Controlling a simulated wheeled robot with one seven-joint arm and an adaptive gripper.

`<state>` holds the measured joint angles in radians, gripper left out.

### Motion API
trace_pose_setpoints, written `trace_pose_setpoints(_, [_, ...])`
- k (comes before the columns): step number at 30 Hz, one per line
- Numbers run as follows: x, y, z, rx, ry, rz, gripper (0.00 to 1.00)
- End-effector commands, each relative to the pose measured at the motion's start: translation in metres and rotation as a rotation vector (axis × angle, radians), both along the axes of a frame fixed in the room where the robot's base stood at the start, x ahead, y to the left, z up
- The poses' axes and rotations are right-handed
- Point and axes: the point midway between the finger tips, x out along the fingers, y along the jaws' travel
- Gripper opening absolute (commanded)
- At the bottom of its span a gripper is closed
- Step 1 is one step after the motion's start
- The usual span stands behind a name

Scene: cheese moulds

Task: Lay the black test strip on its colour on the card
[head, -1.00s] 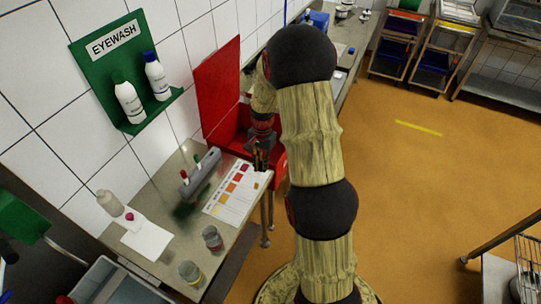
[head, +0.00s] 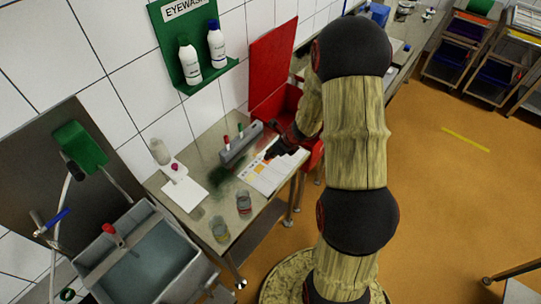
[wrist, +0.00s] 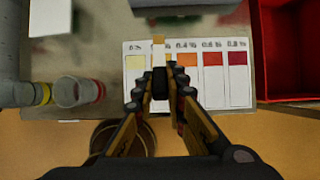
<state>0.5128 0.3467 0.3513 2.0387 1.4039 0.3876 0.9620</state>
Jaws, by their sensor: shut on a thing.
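The black test strip (wrist: 160,83) is between my gripper's fingertips (wrist: 161,92) in the wrist view. My gripper is shut on its dark part. A narrow tan-orange end (wrist: 158,48) points away from me, past the card's top edge. The white colour card (wrist: 188,92) lies under the gripper. Its patches run from pale yellow on the left through orange to dark red on the right. The strip and fingers cover the second column. In the head view my gripper (head: 274,152) is over the card (head: 258,180). I cannot tell whether the strip touches the card.
A grey rack (head: 240,146) with red- and green-topped items stands behind the card. Two glass beakers (head: 244,202) stand left of it. A red open box (wrist: 290,60) is close on the right. The bench's front edge is near.

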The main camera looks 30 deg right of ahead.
Motion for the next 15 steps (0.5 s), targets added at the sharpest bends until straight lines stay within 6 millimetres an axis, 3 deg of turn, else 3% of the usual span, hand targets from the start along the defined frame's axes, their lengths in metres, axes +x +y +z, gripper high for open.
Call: trace_pose_setpoints(15, [0.0, 0.0, -0.012, 0.012, -0.033, -0.009, 0.03])
